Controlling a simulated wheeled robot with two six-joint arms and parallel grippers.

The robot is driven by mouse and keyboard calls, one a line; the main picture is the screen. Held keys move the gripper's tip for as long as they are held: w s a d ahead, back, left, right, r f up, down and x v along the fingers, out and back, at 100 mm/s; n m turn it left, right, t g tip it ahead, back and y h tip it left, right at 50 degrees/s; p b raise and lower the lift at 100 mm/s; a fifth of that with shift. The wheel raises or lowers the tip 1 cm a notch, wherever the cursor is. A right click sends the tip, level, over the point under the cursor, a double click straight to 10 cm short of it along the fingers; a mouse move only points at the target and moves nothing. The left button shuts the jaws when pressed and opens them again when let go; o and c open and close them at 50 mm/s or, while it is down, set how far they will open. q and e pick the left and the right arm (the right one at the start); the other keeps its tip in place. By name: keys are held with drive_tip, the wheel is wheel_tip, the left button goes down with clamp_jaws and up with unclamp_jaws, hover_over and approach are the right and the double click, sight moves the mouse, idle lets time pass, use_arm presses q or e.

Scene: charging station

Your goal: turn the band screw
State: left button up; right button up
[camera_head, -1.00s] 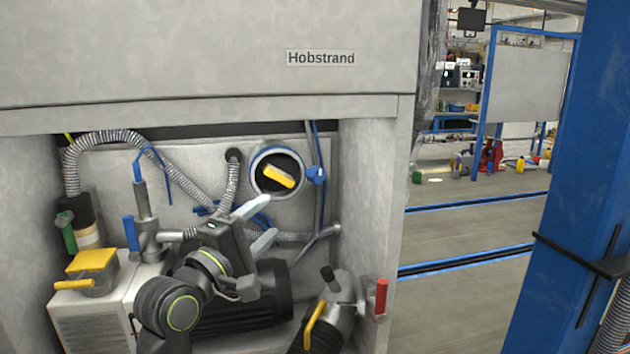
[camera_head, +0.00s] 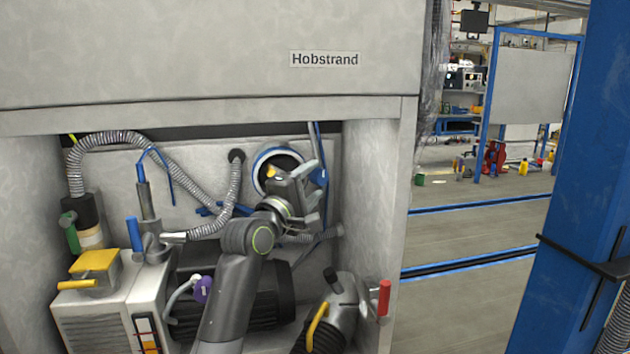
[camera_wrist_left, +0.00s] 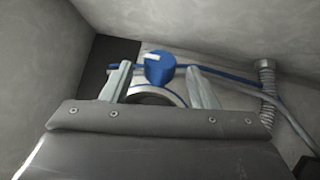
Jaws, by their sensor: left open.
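The band screw appears to be the blue knob (camera_head: 319,177) at the right side of the blue-rimmed ring (camera_head: 262,160) on the back panel. In the left wrist view the blue knob (camera_wrist_left: 158,70) with a white mark on top shows between the two fingers, and part of the ring (camera_wrist_left: 172,97) lies below it. My left gripper (camera_head: 321,184) is open, with one finger above the knob and one below it in the head view. I cannot tell whether either finger touches it. My gripper hides much of the ring. My right gripper is not in view.
Cabinet walls enclose the recess, with the right wall (camera_head: 372,200) close to my gripper. A ribbed hose (camera_head: 228,190) runs left of the ring. A white unit (camera_head: 95,325) stands lower left.

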use_arm(q)
drive_tip(key=shift+x, duration=0.9)
drive_tip(key=c, duration=1)
